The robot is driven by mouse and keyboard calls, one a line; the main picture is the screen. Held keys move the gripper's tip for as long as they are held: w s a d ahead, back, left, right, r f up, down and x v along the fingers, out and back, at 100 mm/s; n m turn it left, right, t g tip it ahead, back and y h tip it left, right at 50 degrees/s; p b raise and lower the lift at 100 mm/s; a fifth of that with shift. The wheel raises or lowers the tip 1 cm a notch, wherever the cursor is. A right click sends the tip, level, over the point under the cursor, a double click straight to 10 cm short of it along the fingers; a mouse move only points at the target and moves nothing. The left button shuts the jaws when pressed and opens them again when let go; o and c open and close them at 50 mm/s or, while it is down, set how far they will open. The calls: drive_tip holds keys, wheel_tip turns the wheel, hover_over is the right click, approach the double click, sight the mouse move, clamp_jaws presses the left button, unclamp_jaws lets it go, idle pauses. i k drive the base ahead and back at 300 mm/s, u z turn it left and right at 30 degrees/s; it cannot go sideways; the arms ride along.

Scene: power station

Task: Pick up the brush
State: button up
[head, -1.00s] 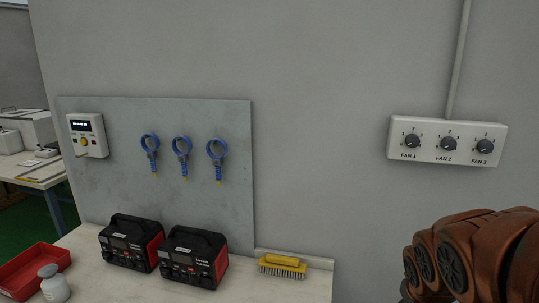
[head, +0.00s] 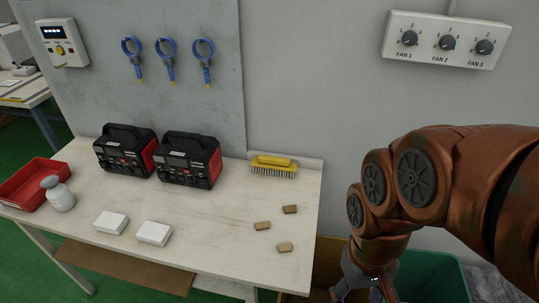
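The brush (head: 273,165) has a yellow back and bristles pointing down. It rests at the back right of the white table (head: 200,235), close to the wall and right of two black and red devices. My copper-coloured arm hangs at the right of the head view, to the right of the table. My gripper (head: 362,290) is only partly visible at the bottom edge, low over the bins and apart from the brush. Its fingertips are cut off, so its opening cannot be seen.
Two black and red devices (head: 125,150) (head: 189,160), a red tray (head: 35,183), a grey-white bottle (head: 58,194), two white boxes (head: 111,222) (head: 154,233) and three small brown blocks (head: 290,209) (head: 262,226) (head: 285,247) are on the table. A green bin (head: 440,280) stands right.

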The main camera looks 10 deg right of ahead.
sight(277, 166)
drive_tip(key=z, duration=0.05)
drive_tip(key=k, duration=0.4)
drive_tip(key=u, duration=1.4)
drive_tip(key=i, duration=0.8)
drive_tip(key=z, duration=0.3)
